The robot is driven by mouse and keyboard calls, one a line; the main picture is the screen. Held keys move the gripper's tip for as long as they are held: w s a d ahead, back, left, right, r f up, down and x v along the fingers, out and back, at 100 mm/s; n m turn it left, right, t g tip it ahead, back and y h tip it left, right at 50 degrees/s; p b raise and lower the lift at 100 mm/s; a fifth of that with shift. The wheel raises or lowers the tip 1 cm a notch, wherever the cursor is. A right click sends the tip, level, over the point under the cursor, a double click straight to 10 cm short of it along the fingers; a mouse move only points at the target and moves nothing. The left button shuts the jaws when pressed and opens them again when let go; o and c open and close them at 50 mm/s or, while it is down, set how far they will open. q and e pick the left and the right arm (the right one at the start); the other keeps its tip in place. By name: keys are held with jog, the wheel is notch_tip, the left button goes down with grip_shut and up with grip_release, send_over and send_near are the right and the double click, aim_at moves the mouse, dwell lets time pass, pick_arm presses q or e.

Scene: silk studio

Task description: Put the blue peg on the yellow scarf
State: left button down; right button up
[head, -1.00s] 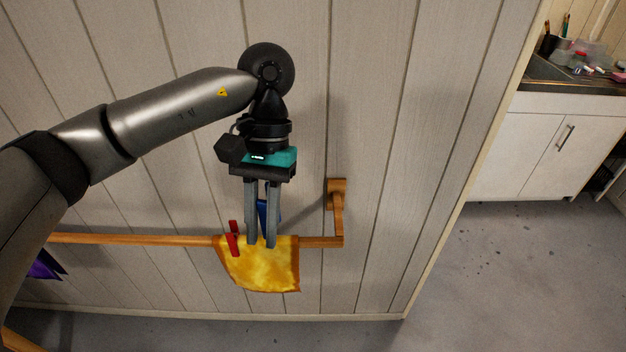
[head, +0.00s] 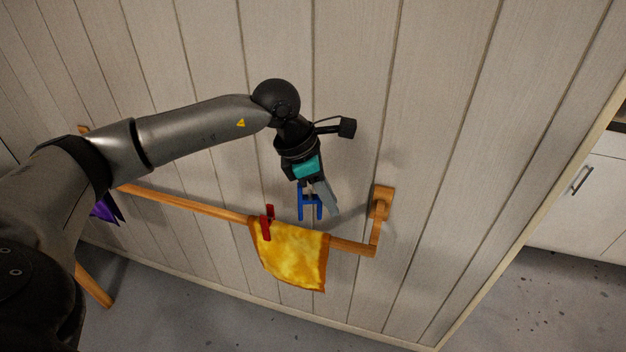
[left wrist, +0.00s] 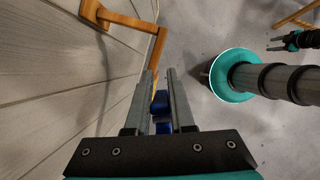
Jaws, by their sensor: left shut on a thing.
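The blue peg (head: 311,207) is in my left gripper (head: 326,207), prongs downward, just above the top edge of the yellow scarf (head: 292,258). A small gap seems to show between prongs and scarf in the head view. In the left wrist view, the blue peg (left wrist: 161,104) shows between the fingers of my left gripper (left wrist: 160,74). The scarf hangs over a wooden rail (head: 190,203), with a red peg (head: 267,223) on its left part. My right gripper (left wrist: 284,46) seems to show small at the wrist view's upper right; its jaws are unclear.
A wooden bracket (head: 382,203) fixes the rail's right end to the panelled wall (head: 450,120). A purple cloth (head: 106,208) hangs further left, partly behind my arm. Open floor (head: 540,300) lies at the lower right.

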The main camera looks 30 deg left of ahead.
pick_arm(q)
jog(key=shift+w+a+f+n+t+y+b, duration=0.8)
jog(key=shift+w+a+n+y, duration=2.1)
jog(key=shift+n, duration=4)
notch_tip(320, 180, down, 12)
jog(key=h+b, duration=0.1)
jog(key=b, duration=0.7)
jog(key=shift+s+a+f, duration=0.2)
jog(key=shift+s+a, duration=0.1)
jog(key=shift+s, duration=0.1)
pick_arm(e)
notch_tip(320, 180, down, 10)
jog(key=w+d, duration=0.2)
jog(key=shift+w+d+t, duration=0.3)
jog(key=shift+w+d, duration=0.1)
pick_arm(q)
jog(key=shift+b, duration=0.35)
pick_arm(e)
jog(key=shift+s+a+f, duration=0.1)
jog(key=shift+s+a, duration=0.1)
jog(key=shift+s, duration=0.1)
pick_arm(q)
jog(key=shift+f+b, duration=0.3)
jog(key=shift+f, duration=0.05)
pick_arm(e)
jog(key=shift+f, duration=0.3)
